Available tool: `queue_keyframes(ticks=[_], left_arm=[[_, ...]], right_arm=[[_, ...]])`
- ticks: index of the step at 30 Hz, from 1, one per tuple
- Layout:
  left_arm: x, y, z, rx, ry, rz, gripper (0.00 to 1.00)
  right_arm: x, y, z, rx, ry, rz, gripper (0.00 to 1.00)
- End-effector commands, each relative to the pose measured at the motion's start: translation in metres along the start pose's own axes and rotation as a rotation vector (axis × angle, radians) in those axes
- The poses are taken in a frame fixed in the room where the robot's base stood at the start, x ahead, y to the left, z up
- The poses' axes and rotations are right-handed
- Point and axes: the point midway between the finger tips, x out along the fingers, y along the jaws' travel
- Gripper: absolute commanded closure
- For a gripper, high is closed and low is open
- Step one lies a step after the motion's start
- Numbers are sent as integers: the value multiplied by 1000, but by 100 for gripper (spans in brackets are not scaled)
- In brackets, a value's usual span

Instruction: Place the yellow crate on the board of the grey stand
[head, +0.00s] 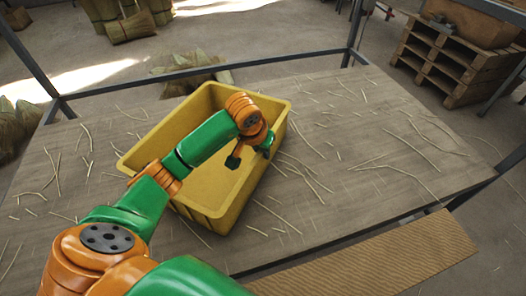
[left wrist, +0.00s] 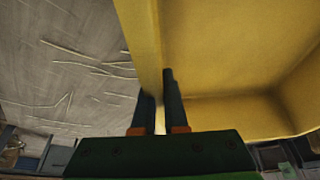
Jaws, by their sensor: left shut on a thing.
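The yellow crate (head: 218,184) is open at the top and looks empty, over the straw-littered wooden board (head: 330,140) of the grey-framed stand (head: 205,73). I cannot tell whether its base touches the board. My left gripper (head: 251,155) is at the crate's right wall, shut on it. In the left wrist view, the fingers (left wrist: 159,98) straddle the wall of the crate (left wrist: 220,55), one inside and one outside. My left arm covers part of the crate's inside and near-left rim. My right gripper is not in view.
Grey posts and rails edge the board. Loose straw lies across it, with free room to the crate's right. A brown ribbed strip (head: 375,262) lies along the near right. Wooden pallets (head: 445,62) stand at the back right, and straw bundles (head: 130,27) lie behind.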

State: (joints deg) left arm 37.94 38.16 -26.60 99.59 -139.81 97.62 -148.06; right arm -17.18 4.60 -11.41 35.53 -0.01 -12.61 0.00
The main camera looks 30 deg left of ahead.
Motion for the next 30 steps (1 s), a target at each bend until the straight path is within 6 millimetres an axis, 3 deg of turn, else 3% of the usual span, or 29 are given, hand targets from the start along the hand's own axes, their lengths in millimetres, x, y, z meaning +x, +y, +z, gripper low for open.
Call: queue_keyframes(ticks=[3, 4, 6, 7, 17, 27, 30], left_arm=[[-1, 1, -1, 0, 4, 5, 100], [0, 2, 0, -1, 1, 7, 82], [0, 2, 0, -1, 1, 7, 63], [0, 2, 0, -1, 1, 6, 59], [-6, 2, -1, -1, 3, 5, 59], [-94, 0, -2, 1, 7, 2, 59], [-111, 1, -2, 0, 5, 5, 59]], right_arm=[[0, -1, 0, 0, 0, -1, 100], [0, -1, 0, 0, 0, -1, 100], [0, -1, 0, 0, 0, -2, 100], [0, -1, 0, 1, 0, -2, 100], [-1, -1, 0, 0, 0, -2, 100], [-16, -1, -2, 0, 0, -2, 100], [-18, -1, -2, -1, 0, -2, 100]])
